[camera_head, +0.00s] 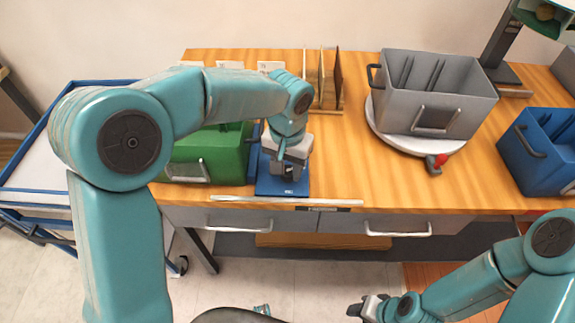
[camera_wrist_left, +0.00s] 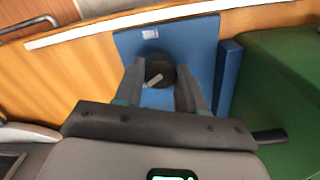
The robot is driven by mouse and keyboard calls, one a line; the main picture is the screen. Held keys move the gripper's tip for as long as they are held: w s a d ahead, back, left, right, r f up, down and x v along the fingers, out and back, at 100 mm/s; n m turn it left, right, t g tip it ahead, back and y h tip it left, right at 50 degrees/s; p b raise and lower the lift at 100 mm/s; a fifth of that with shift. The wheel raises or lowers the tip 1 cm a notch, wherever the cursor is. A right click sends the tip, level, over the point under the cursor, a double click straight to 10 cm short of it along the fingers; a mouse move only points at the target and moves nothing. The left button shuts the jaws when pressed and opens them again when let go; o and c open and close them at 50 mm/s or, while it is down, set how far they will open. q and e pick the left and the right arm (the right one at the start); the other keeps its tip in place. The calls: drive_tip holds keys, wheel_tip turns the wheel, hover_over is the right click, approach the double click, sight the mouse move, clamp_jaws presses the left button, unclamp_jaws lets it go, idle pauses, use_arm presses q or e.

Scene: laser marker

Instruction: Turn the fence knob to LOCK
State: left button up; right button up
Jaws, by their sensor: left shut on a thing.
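The fence knob (camera_wrist_left: 161,70) is black and round with a pale pointer bar, set on a blue plate (camera_wrist_left: 190,38). In the wrist view the pointer bar lies slanted across the knob. My left gripper (camera_wrist_left: 160,85) is shut on the knob, one finger on each side. In the head view my left gripper (camera_head: 288,170) reaches down over the blue plate (camera_head: 283,188) and hides the knob. A small white label is on the plate; its text is too small to read. My right gripper (camera_head: 368,306) is low at the bottom, away from the table.
A green bin (camera_head: 210,152) stands close left of the plate. A grey bin (camera_head: 440,90) sits on a round white turntable (camera_head: 395,140) with a red knob (camera_head: 438,161). A blue bin (camera_head: 540,150) is at the right. A pale bar (camera_head: 285,202) runs along the table's front edge.

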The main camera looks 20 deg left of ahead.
sight(288, 172)
use_arm(q)
drive_tip(key=o, duration=1.1)
drive_tip(key=shift+c, duration=0.2)
wheel_tip(288, 172, up, 16)
drive_tip(key=p, duration=0.1)
drive_tip(key=shift+r+p, duration=0.25)
drive_tip(key=shift+p, duration=0.05)
drive_tip(key=shift+s, duration=0.1)
